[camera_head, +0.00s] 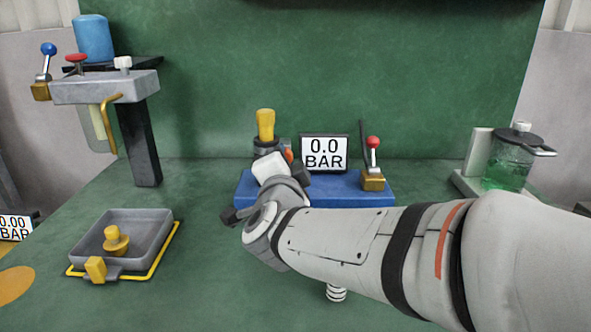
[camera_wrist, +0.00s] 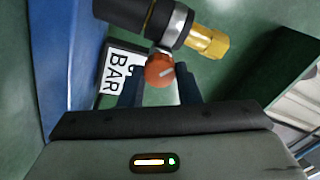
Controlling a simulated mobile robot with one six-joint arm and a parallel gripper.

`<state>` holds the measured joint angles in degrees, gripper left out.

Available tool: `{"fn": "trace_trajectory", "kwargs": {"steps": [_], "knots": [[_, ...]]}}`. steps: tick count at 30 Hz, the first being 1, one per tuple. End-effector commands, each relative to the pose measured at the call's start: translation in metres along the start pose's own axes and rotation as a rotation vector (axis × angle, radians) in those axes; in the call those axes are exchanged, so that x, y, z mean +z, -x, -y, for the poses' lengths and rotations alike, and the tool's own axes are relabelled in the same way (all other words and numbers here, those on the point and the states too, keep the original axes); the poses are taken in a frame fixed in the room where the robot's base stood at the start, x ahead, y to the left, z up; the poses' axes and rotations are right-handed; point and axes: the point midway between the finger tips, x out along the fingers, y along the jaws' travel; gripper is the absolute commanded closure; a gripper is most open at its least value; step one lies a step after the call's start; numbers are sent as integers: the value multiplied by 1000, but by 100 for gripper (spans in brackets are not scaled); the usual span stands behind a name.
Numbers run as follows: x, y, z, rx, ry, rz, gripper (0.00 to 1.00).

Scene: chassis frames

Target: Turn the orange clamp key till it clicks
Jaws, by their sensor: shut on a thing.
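The orange clamp key (camera_wrist: 160,70) is a round knob with a pale slanted mark on its face. It sits at a metal clamp ring (camera_wrist: 176,25) around a black cylindrical body (camera_wrist: 132,12) with a brass end (camera_wrist: 207,42). My gripper (camera_wrist: 160,77) has its two dark fingers on either side of the key and is shut on it. In the head view a sliver of the key (camera_head: 289,154) shows past my wrist, beside the upright fitting with a yellow top (camera_head: 265,124). My arm hides most of the clamp there.
A display (camera_head: 324,153) reads 0.0 BAR on the blue base (camera_head: 340,190); a red-knobbed lever (camera_head: 373,165) stands right of it. A grey tray (camera_head: 140,228) lies front left, a valve stand (camera_head: 105,88) behind it. A green jar (camera_head: 510,165) stands right.

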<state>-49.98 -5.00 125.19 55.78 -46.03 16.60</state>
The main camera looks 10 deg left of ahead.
Motion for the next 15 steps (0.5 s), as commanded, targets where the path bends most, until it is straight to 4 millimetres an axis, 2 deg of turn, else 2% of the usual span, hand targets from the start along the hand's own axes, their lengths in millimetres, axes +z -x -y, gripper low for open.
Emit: {"fn": "trace_trajectory", "kwargs": {"steps": [15], "knots": [[1, 0, -1, 2, -41, 2, 93]]}}
